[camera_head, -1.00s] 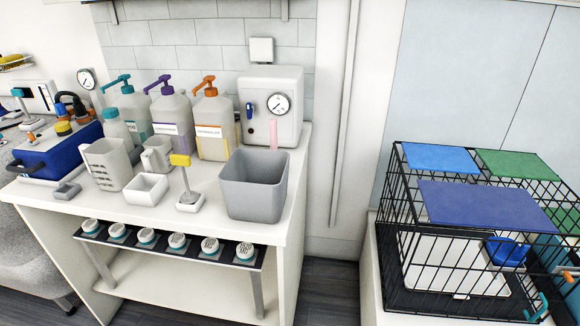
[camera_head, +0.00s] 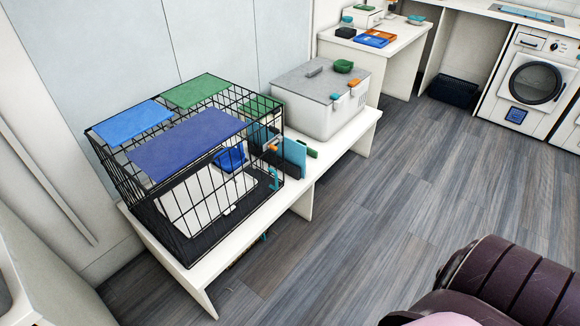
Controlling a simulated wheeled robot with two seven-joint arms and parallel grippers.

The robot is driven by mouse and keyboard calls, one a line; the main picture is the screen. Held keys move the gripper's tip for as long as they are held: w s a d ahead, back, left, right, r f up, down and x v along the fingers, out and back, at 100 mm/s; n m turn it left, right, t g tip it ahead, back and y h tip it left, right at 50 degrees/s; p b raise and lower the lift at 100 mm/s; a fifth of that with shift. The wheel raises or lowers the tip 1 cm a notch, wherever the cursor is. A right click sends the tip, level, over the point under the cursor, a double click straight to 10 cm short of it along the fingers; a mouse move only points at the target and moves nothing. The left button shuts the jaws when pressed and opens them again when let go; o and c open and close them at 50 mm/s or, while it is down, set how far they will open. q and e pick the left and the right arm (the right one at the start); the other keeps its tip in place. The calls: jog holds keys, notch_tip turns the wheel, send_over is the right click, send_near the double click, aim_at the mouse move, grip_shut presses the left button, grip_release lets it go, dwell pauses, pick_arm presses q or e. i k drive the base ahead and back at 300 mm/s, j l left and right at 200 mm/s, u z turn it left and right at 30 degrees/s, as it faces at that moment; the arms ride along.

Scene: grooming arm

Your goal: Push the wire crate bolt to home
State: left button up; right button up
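The black wire crate (camera_head: 185,222) stands on a low white bench at the left of the head view. Blue, green and indigo pads lie on its top, and a white panel or mat and a blue item (camera_head: 230,158) show through the bars. At its right end are a small orange piece (camera_head: 272,147) and a teal piece near the lower corner. I cannot tell which part is the bolt, or its position. Neither of my grippers is in view.
A grey-lidded white box (camera_head: 325,98) stands on the bench (camera_head: 205,277) right of the crate, with upright teal panels between them. A white desk (camera_head: 395,45) and a washer (camera_head: 535,75) are behind. A dark padded thing (camera_head: 510,275) fills the lower right. The middle floor is clear.

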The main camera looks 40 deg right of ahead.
aim_at(271, 146)
jog(key=z, duration=0.7)
jog(key=i+l+z, duration=0.1)
jog(key=i+z, duration=0.2)
jog(key=i, duration=0.2)
